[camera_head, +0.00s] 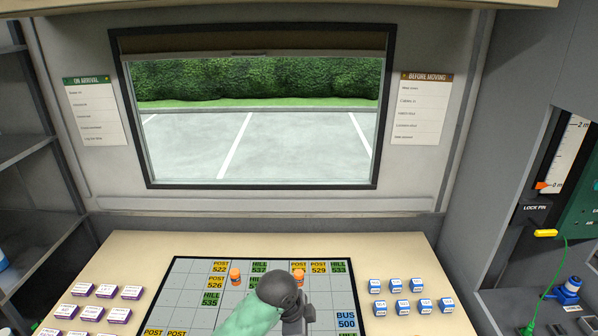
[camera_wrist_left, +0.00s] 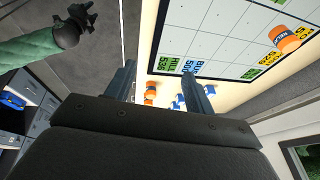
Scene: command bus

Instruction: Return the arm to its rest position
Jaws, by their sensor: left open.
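In the head view my left arm (camera_head: 250,318) comes in at the bottom, its green link and dark joint above the board. Its gripper does not show clearly there. In the left wrist view my left gripper (camera_wrist_left: 162,85) is open, with nothing between its two fingers. Past the fingers lie the board's edge and the worktop.
The gridded board (camera_head: 180,290) carries yellow and green labels and orange pieces (camera_head: 235,275). Shelves (camera_head: 22,150) flank the left; a panel with a green cable (camera_head: 562,270) stands right. A window wall (camera_head: 290,200) closes the back.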

